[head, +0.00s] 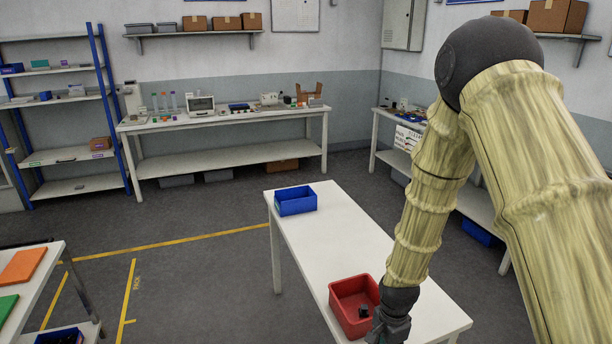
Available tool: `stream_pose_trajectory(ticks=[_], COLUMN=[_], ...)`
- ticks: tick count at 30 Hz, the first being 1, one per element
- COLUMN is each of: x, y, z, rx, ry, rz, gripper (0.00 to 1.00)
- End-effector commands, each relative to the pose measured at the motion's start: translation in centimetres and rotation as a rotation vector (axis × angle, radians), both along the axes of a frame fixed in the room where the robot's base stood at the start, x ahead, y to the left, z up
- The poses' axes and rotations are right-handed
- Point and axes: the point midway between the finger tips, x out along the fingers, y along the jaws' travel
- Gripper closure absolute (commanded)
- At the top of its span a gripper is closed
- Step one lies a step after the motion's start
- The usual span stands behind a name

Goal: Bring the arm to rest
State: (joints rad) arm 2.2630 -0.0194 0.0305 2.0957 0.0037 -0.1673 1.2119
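My arm (427,205), in a pale yellow ribbed cover, reaches down from the upper right over the white table (338,230). My gripper (388,330) is at the bottom of the view, at the right side of a red bin (338,293) on the table. The picture's lower edge cuts it off, and its fingers cannot be made out clearly. A small black object (364,311) shows inside the red bin, close to the gripper. I cannot tell whether the gripper touches it.
A blue bin (296,201) stands at the table's far end. The table between the bins is bare. Another table (40,283) with orange and green mats is at the lower left. A cluttered workbench (225,118) and a blue-framed shelf (60,107) stand along the back wall. Open floor (190,270) lies left of the table.

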Motion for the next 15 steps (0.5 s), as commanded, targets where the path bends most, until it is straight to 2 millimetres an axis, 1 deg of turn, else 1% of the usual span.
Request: stream_pose_trajectory(ticks=[1, 2, 3, 5, 6, 8, 9, 11, 12, 14, 15], x=[-1.5, -2.2, -3.5, -5.5, -6.9, -9.0, -10.5, -12.6, -14.2, -16.4, -17.9], y=[-0.2, -0.3, -0.4, -0.6, -0.8, -1.1, -1.2, -1.4, -1.6, -1.8, -1.9], z=[-2.5, -3.5, -5.2, -7.8, -9.4, -11.6, -13.0, -15.0, -16.2, -17.9, -19.0], rx=[0.001, 0.002, 0.003, 0.004, 0.005, 0.006, 0.007, 0.006, 0.006, 0.006, 0.005], ry=[0.009, 0.009, 0.01, 0.008, 0.008, 0.006, 0.006, 0.004, 0.003, 0.002, 0.001], rz=[0.045, 0.078, 0.126, 0.207, 0.262, 0.343, 0.398, 0.48, 0.535, 0.617, 0.673], gripper=[0.55, 0.55, 0.55, 0.55, 0.55, 0.55, 0.55, 0.55, 0.55, 0.55, 0.55])
